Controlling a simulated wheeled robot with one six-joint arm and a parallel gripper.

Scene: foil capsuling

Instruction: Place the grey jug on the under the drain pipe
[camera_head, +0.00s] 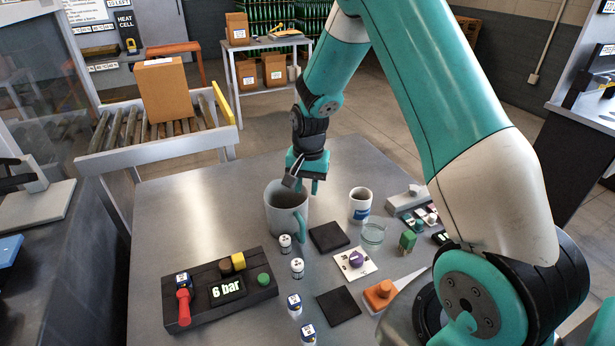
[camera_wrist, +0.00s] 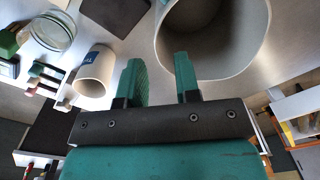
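The grey jug (camera_head: 284,214) stands upright on the metal table, its mouth open upward and its handle toward the front right. My gripper (camera_head: 303,184) is at the jug's far right rim, pointing down. In the wrist view the two teal fingers (camera_wrist: 160,72) are apart with nothing clamped between them. The right finger overlaps the jug's mouth (camera_wrist: 212,35) and the left finger lies outside its wall. I cannot tell whether either finger touches the jug. I cannot make out a drain pipe in either view.
A white mug with a blue label (camera_head: 360,206) and a clear glass (camera_head: 373,234) stand right of the jug. Small white cylinders (camera_head: 285,245), black pads (camera_head: 329,237) and a "6 bar" control box (camera_head: 220,290) lie in front. The table's left part is clear.

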